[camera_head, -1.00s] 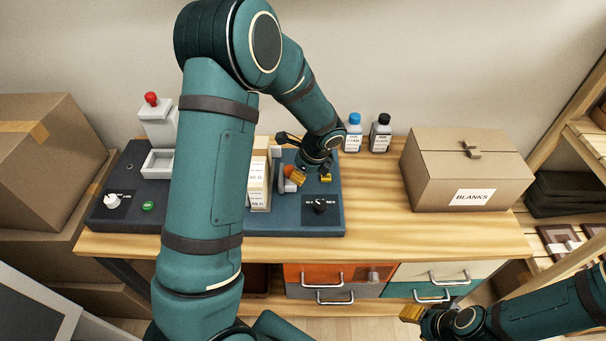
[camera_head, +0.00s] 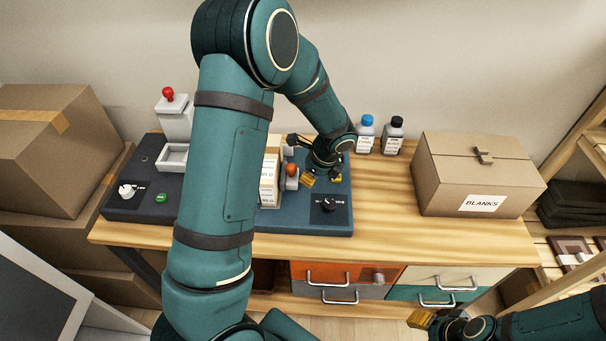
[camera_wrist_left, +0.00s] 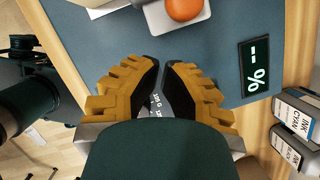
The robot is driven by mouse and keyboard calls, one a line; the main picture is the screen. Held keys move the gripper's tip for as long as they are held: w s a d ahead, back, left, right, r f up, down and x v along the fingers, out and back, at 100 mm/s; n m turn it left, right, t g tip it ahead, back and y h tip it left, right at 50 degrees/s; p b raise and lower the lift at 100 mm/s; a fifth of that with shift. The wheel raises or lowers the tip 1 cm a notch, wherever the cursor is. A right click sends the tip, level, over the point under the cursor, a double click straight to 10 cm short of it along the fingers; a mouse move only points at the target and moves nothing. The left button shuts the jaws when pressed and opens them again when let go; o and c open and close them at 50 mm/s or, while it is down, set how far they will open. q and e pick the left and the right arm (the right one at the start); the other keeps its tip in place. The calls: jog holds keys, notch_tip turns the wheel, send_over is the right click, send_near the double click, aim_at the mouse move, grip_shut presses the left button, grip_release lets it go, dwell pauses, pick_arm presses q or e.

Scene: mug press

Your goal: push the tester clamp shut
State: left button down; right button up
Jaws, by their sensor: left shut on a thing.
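The knob also shows at the top of the left wrist view (camera_wrist_left: 185,8). My left gripper (camera_head: 322,179) is low over the base, right of the knob and apart from it.
Two ink bottles (camera_head: 393,136) stand behind the tester. A BLANKS carton (camera_head: 478,178) stands at the bench's right. A press with a red knob (camera_head: 168,93) is at the left. Bare bench (camera_head: 385,215) lies between tester and carton.

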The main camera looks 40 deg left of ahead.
pick_arm(q)
jog(key=p+v, duration=0.1)
jog(key=v, duration=0.9)
jog(key=shift+d+p, duration=0.35)
pick_arm(e)
jog(key=shift+w+d+r, duration=0.1)
jog(key=shift+r, duration=0.35)
jog(key=shift+w+d+r, duration=0.1)
jog(key=shift+r, duration=0.35)
pick_arm(q)
jog(key=shift+r, duration=0.1)
